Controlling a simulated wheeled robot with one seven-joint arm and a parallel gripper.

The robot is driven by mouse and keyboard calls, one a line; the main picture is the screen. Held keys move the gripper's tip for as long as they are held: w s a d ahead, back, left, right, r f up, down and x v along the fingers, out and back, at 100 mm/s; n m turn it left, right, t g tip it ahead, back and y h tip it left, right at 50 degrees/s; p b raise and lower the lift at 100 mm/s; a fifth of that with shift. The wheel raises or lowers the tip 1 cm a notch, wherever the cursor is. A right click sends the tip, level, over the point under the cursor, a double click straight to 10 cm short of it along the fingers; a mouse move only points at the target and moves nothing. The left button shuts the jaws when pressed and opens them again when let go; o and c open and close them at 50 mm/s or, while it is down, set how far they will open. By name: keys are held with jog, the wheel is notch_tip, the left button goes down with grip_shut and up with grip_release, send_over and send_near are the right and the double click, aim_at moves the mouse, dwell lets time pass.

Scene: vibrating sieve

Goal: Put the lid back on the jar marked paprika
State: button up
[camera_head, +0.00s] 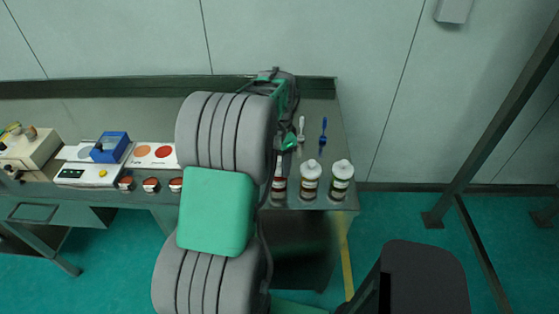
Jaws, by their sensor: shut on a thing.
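Three small jars stand in a row near the front edge at the bench's right end. The left jar (279,186) has reddish contents and is partly hidden by my arm. The middle jar (311,184) has a brownish band and a white lid (312,166) on. The right jar (341,183) has a greenish band and a white lid (342,166) on. The label words are too small to read. My gripper (285,150) is over the left jar, shut on what seems to be its lid. My arm mostly hides the fingertips and the held thing; I cannot tell whether it touches the jar.
A white spoon-like tool (301,127) and a blue one (324,131) lie behind the jars. Left of my arm are a blue-topped device (109,147), a white card with red discs (153,154), several small red-filled dishes (151,185) and a beige machine (27,154).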

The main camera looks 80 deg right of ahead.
jog(key=o, duration=1.4)
jog(key=shift+o, duration=0.3)
jog(key=shift+o, duration=1.2)
jog(key=shift+r, duration=0.1)
jog(key=shift+r+p, duration=2.35)
jog(key=shift+r, duration=1.1)
